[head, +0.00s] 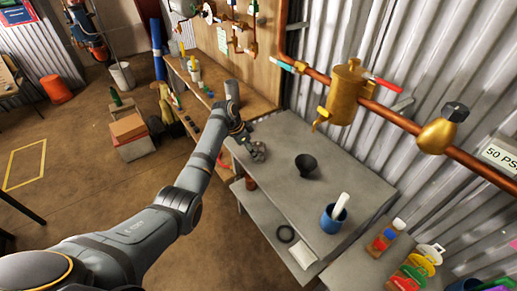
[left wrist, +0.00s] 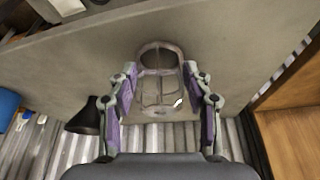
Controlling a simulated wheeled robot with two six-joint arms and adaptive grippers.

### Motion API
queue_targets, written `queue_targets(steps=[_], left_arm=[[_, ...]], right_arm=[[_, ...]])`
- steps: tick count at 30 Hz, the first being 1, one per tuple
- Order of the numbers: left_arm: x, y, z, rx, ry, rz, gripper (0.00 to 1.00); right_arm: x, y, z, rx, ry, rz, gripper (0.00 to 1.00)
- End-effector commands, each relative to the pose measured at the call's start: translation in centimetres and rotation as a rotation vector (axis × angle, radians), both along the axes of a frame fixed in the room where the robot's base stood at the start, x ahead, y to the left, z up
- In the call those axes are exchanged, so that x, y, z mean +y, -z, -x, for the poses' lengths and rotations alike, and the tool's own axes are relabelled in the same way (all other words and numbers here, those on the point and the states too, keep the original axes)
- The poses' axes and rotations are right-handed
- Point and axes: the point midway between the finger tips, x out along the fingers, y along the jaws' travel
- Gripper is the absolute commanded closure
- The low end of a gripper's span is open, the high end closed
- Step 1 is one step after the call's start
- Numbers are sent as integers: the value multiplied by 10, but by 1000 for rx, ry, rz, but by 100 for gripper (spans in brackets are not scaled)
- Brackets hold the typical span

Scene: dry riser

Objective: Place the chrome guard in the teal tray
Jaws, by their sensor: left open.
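The chrome guard (left wrist: 160,108), a cage of metallic bars with a rounded ring at one end, lies on the grey bench in the left wrist view. My left gripper (left wrist: 160,78) is open, with its purple-padded fingers on either side of the guard. I cannot tell whether the pads touch it. In the head view my left gripper (head: 254,148) is over the left end of the bench and mostly covers the guard. I cannot make out a teal tray in either view. My right gripper is not in view.
A dark cone-shaped cup (head: 306,165) stands on the grey bench (head: 345,175) right of the gripper. A blue cup (head: 332,219) with a white item stands near the right end. A brass fitting (head: 347,92) on a copper pipe hangs above. A wooden workbench (head: 250,98) adjoins beyond.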

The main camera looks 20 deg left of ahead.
Motion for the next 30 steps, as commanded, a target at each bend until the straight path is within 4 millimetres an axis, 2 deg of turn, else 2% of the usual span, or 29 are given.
queue_targets(steps=[5, 16, 30], left_arm=[[0, 0, 0, -1, 0, -1, 50], [0, 0, 0, 0, 0, 0, 100], [0, -2, 0, -1, 0, 0, 100]], right_arm=[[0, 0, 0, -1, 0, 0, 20], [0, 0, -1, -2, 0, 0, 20], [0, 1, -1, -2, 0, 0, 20]])
